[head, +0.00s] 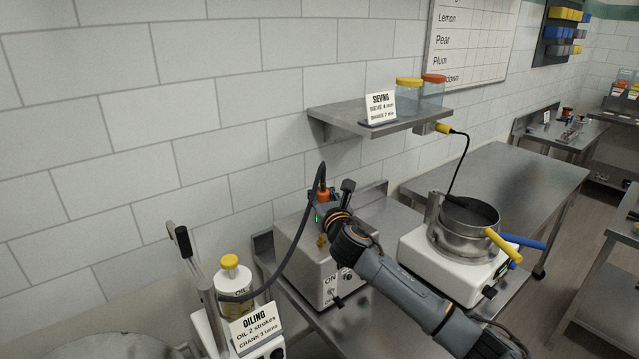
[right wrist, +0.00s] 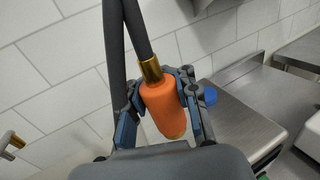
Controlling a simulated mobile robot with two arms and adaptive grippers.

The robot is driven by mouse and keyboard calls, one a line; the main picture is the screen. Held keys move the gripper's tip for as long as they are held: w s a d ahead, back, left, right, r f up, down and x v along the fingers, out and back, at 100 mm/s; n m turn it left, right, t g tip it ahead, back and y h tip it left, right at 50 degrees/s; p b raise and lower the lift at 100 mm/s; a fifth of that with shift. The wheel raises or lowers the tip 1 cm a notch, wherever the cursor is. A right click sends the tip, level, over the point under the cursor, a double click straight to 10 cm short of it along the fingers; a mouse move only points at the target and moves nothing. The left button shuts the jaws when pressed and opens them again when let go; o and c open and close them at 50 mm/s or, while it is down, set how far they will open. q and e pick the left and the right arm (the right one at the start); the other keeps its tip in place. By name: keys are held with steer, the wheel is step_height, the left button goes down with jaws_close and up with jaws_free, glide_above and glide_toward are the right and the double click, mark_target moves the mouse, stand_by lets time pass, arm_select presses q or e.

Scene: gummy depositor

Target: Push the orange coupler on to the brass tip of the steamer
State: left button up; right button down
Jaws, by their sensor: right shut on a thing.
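The orange coupler (head: 323,196) is on the end of a dark hose, with a brass collar where the hose enters. My right gripper (head: 324,205) is shut on it, and the right wrist view shows the coupler (right wrist: 163,105) between the two fingers (right wrist: 160,100). My left gripper is out of view.
The hose (head: 293,270) loops down to the oiling station (head: 236,285) at left. A shelf (head: 385,122) with jars and a sign juts from the wall above. A white sieving machine (head: 455,265) with a pan stands at right. The far steel table (head: 500,185) is clear.

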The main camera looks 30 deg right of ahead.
steer(key=shift+s+a+r, duration=0.1)
steer(key=m+g+h, duration=0.1)
steer(key=w+m+h, duration=0.1)
steer(key=h, duration=0.1)
steer(key=shift+d+g, duration=0.3)
steer(key=shift+g, duration=0.1)
step_height(320, 180, down, 6)
steer(key=b, duration=0.3)
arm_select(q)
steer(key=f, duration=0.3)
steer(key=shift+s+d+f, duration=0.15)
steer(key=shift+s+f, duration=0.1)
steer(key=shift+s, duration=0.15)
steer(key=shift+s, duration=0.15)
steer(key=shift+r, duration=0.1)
